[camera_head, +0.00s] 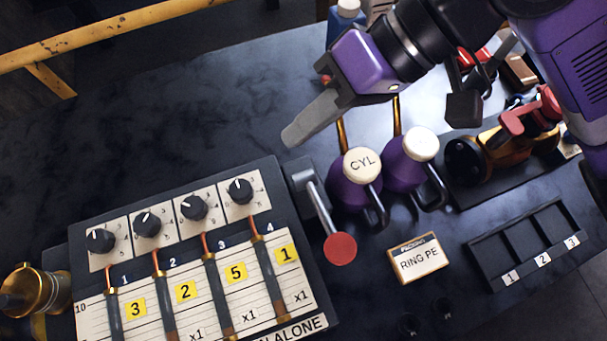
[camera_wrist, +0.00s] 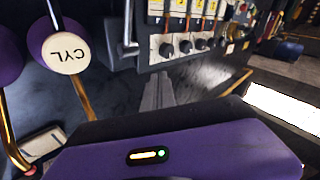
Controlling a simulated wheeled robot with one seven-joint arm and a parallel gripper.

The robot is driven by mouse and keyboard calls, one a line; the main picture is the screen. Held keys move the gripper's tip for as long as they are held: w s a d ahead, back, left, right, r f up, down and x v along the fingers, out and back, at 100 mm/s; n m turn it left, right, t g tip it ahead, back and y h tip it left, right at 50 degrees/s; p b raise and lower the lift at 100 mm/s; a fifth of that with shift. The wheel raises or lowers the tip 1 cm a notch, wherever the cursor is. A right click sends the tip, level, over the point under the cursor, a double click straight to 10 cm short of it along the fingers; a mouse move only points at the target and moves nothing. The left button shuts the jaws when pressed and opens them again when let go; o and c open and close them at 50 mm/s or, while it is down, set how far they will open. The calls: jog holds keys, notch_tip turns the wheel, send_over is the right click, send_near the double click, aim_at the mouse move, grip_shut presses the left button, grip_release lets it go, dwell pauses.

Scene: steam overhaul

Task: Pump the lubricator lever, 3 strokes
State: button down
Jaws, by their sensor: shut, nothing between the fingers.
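The lubricator (camera_head: 170,250) is a dark box with several knobs and numbered sight tubes on its face. Its lever (camera_head: 318,203) is a grey arm on the box's right side, ending in a red round knob (camera_head: 340,249). The lever points down toward the near side in the head view; part of it shows at the box's edge in the wrist view (camera_wrist: 128,28). My gripper (camera_head: 293,137) is shut and empty, above and behind the lever's pivot, apart from it. Its closed fingers show in the wrist view (camera_wrist: 160,92). The red knob is not clear there.
Purple oil cans, one marked CYL (camera_head: 362,164), stand just right of the lever. A brass-coloured fitting (camera_head: 35,290) is at the left. The back left table is clear.

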aim_at(308, 171)
jog(key=shift+s+d+f+b, duration=0.1)
jog(key=shift+s+f+b, duration=0.1)
jog(key=shift+f+b, duration=0.4)
jog(key=shift+s+d+f+b, duration=0.1)
jog(key=shift+s+f+b, duration=0.2)
jog(key=shift+f, duration=0.6)
jog(key=shift+s+f+b, duration=0.15)
jog(key=shift+f+b, duration=0.3)
jog(key=shift+f, duration=0.3)
jog(key=shift+f, duration=0.1)
jog(key=shift+s+f, duration=0.15)
jog(key=shift+f, duration=0.15)
